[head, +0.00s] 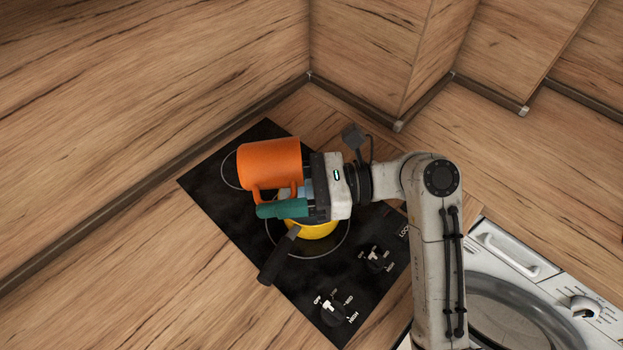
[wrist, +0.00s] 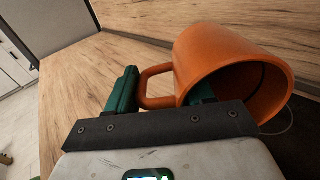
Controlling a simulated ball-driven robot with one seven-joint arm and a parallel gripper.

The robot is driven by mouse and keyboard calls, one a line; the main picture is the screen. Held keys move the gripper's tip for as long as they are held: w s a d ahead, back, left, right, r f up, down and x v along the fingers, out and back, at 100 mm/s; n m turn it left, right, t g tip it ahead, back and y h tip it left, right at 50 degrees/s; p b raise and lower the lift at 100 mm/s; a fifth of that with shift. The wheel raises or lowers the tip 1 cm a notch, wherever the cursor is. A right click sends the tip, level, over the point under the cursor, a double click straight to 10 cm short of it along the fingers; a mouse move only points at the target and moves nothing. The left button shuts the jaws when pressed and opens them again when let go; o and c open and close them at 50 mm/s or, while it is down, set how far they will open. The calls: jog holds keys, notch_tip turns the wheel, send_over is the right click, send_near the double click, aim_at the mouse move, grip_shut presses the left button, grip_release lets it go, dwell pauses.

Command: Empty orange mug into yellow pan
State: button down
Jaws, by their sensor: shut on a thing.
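The orange mug (head: 268,163) is tipped onto its side above the cooktop. It also shows in the wrist view (wrist: 215,60), where its open mouth faces the lower right and its handle points left. My gripper (head: 283,199) is shut on the mug's handle; in the wrist view the green fingers (wrist: 160,92) are on either side of it. The yellow pan (head: 315,230) is on the cooktop below my gripper, mostly hidden by the gripper. Its dark handle (head: 278,258) points to the lower left. I cannot see any contents in the mug or pan.
The black cooktop (head: 225,205) has ring markings and two knobs, one of them near the front (head: 333,309). Wooden walls (head: 150,110) meet in a corner behind it. The wooden counter to the left (head: 150,270) is clear. A white washing machine (head: 520,255) stands at the lower right.

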jog(key=shift+d+r+y+p, duration=0.25)
jog(key=shift+y+p, duration=0.1)
jog(key=shift+y, duration=0.15)
jog(key=a+h+b, duration=0.1)
jog(key=h+b, duration=0.1)
jog(key=a+f+h+b, duration=0.1)
jog(key=a+h+b, duration=0.1)
jog(key=shift+s+f+t, duration=0.15)
jog(key=shift+s+t, duration=0.05)
jog(key=shift+t, duration=0.1)
jog(key=shift+f+h+p, duration=0.1)
jog(key=shift+h+p, duration=0.3)
jog(key=shift+p, duration=0.35)
